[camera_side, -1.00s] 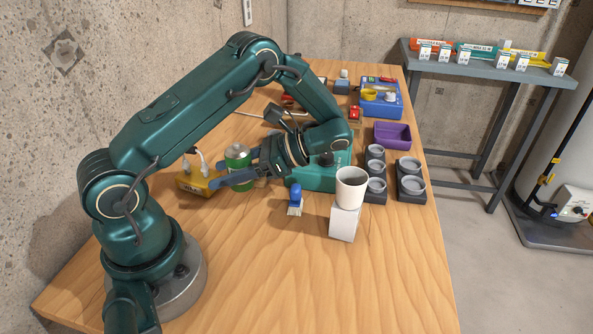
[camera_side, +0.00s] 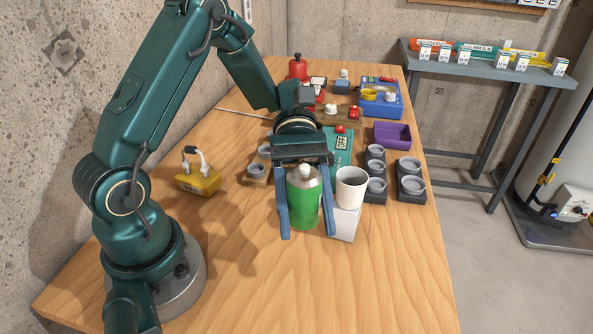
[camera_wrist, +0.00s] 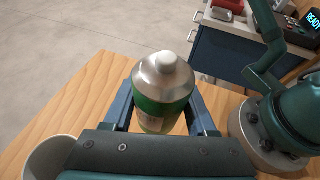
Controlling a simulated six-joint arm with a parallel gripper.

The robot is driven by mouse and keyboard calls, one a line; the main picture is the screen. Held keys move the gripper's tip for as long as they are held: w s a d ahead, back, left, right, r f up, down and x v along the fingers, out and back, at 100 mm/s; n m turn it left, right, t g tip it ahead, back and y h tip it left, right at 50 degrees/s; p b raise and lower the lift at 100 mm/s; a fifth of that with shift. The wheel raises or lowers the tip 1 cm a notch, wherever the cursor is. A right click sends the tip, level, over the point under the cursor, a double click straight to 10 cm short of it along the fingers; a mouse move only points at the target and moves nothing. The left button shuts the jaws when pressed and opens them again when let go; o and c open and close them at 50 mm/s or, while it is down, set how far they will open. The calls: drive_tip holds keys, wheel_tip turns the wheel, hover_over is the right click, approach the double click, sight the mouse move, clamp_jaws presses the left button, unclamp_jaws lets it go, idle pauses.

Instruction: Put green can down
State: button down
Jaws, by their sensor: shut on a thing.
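The green can (camera_side: 304,204) has a silver shoulder and a white cap and is upright. My gripper (camera_side: 306,226) is shut on it, one blue finger on each side. In the wrist view the can (camera_wrist: 158,95) stands between the fingers (camera_wrist: 160,112), with its cap towards the camera.
The yellow device (camera_side: 198,181) with a plug is to the left. Dark cup holders (camera_side: 410,181) and a purple tray (camera_side: 392,137) are to the right. A teal case (camera_side: 340,146) is behind. The front of the table is clear.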

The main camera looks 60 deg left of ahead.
hover_over(321, 330)
drive_tip(key=s+d, duration=0.1)
wheel_tip(321, 330, down, 6)
drive_tip(key=shift+d+f, duration=0.1)
drive_tip(key=shift+f, duration=2.1)
drive_tip(key=shift+f, duration=0.1)
drive_tip(key=shift+c, duration=1)
unclamp_jaws()
drive_tip(key=v, duration=0.7)
drive_tip(key=shift+w+a+r, duration=0.15)
drive_tip(key=shift+a+r, duration=0.1)
